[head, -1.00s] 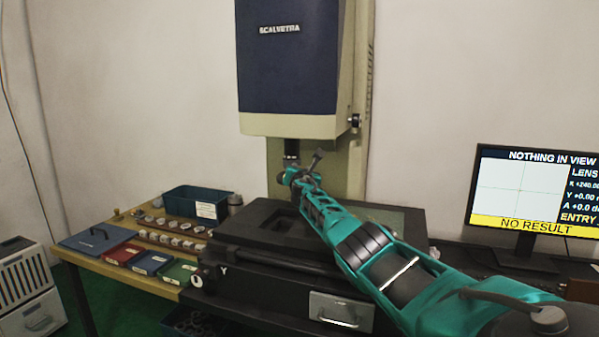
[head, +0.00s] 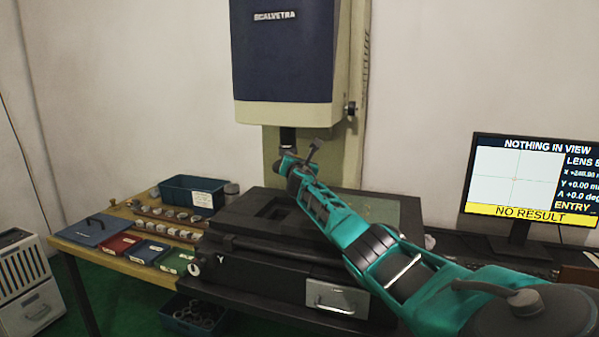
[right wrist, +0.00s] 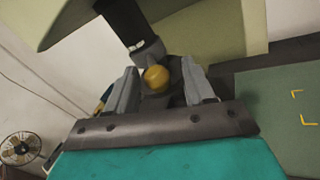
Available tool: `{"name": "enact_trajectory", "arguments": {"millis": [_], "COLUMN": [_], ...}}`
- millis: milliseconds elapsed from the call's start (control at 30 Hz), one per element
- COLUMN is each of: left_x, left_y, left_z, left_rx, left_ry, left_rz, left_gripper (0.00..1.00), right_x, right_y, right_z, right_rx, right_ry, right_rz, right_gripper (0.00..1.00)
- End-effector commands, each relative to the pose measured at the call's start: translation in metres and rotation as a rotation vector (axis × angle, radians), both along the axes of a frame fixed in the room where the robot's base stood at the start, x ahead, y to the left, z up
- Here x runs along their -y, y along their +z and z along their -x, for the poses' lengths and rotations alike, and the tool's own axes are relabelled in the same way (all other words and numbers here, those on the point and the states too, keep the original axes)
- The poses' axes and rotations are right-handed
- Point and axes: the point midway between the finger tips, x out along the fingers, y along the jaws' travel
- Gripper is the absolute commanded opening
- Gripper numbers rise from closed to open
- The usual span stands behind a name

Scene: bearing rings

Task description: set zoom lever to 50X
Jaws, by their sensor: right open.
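The measuring machine's dark lens barrel (head: 287,139) hangs below its blue and cream head. In the right wrist view the barrel (right wrist: 126,22) comes down from the top, and a round brass-coloured knob (right wrist: 157,77), apparently the zoom lever's end, lies in front of it. My right gripper (right wrist: 159,70) is open, with one grey finger on each side of the knob; whether either touches it I cannot tell. In the head view my right gripper (head: 285,163) is small and partly hidden by its own wrist, just below the barrel. No zoom scale is readable. My left gripper is out of view.
A monitor (head: 530,180) at right reads "NOTHING IN VIEW" and "NO RESULT", with a lens line cut off at "5". The dark machine stage (head: 250,240) lies below my arm. A wooden side table (head: 130,266) holds a blue bin (head: 190,190), coloured boxes and small parts.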

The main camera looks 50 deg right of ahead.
Motion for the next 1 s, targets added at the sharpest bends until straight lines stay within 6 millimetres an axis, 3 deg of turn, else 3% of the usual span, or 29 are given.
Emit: {"name": "enact_trajectory", "arguments": {"millis": [1000], "left_x": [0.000], "left_y": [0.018], "left_z": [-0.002], "left_rx": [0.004], "left_ry": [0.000], "left_rz": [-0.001], "left_gripper": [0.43], "right_x": [-0.076], "right_y": [0.000], "right_z": [0.072], "right_rx": [-0.008], "right_ry": [0.005], "right_rz": [-0.001], "right_gripper": [0.53]}}
